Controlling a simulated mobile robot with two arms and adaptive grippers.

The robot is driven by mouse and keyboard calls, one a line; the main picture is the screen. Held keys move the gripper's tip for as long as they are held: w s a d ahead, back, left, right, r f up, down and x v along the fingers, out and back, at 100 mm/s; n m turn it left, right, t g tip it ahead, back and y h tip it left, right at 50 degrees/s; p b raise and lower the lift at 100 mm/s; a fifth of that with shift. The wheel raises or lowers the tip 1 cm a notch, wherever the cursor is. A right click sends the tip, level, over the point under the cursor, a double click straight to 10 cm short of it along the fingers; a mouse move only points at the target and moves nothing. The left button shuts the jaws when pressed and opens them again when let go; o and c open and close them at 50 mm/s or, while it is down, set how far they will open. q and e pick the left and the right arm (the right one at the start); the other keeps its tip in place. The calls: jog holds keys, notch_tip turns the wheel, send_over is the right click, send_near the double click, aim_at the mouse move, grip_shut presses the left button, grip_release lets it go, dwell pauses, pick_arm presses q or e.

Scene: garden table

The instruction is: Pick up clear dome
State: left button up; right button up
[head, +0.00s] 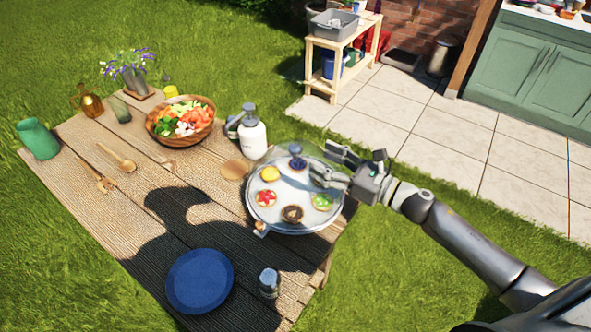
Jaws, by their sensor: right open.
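The clear dome (271,177) sits over a round tray (285,229) at the right end of the wooden table. A dark knob (296,151) shows at its top. Several small round foods with yellow, red, green and brown tops show through it. My right gripper (318,164) is open at the upper right side of the dome, with its fingers pointing left toward the knob. I cannot tell whether the fingers touch the dome. My left gripper is not in view.
A white pump bottle (252,137) stands behind the dome to the left. A wooden salad bowl (176,139) is farther back. A blue plate (199,281) and a small shaker (269,282) are in front. Wooden spoons (117,158) lie at left. Grass surrounds the table.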

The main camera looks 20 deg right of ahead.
aim_at(301, 151)
jog(key=shift+x, duration=1.15)
jog(key=shift+w+a+r+p, duration=0.1)
jog(key=shift+w+a+p, duration=0.1)
jog(key=shift+p, duration=0.35)
jog(key=p+x, duration=0.2)
jog(key=x, duration=0.2)
jog(key=shift+a, duration=0.1)
jog(key=shift+w+a+f, duration=0.1)
jog(key=shift+w+f, duration=0.1)
jog(key=shift+f, duration=0.1)
grip_shut()
jog(key=shift+r, duration=0.15)
